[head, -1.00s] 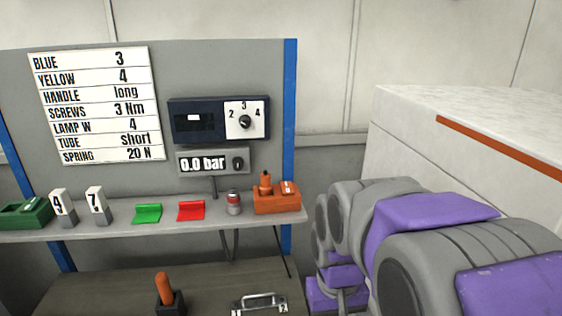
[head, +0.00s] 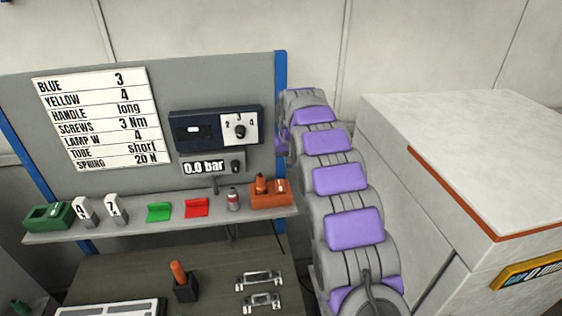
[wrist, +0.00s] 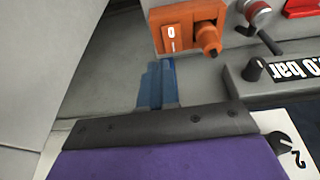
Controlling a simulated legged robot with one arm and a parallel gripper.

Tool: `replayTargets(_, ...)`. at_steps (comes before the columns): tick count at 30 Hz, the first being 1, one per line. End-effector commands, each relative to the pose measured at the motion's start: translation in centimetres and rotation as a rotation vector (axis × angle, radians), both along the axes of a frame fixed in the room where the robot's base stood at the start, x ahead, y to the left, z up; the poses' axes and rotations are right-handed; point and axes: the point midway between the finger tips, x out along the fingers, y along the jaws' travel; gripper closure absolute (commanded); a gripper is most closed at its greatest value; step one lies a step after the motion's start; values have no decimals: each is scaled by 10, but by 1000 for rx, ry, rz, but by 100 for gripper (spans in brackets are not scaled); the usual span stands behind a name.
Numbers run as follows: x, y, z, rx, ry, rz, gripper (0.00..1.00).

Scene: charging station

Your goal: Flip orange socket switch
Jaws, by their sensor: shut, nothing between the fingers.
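The orange socket (head: 270,195) sits at the right end of the grey shelf in the head view, with an orange plug (head: 261,184) standing in it. Its small white switch (head: 281,187) is to the right of the plug. In the wrist view the socket (wrist: 187,14) is at the top, seen upside down, with the switch (wrist: 171,38) facing me and the plug (wrist: 208,42) beside it. My gripper (wrist: 150,126) fills the bottom of the wrist view, shut and empty, apart from the socket. In the head view my arm reaches the panel's right edge; its end is mostly hidden.
A red-topped bottle (head: 234,199), a red holder (head: 197,207) and a green holder (head: 159,211) stand left of the socket. A dial box (head: 215,128) and pressure gauge (head: 207,167) are above. A white cabinet (head: 450,160) flanks my arm on the right.

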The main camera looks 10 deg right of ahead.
Motion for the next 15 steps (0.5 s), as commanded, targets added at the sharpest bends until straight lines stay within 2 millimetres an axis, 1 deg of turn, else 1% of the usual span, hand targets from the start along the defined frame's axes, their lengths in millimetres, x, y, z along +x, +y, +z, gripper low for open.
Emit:
replayTargets(1,13,2,8,4,-13,5,100)
replayTargets(3,26,5,10,7,-28,8,100)
replayTargets(6,39,8,11,11,-45,13,100)
replayTargets(10,47,12,11,13,-57,17,100)
replayTargets(15,48,11,10,14,-60,17,100)
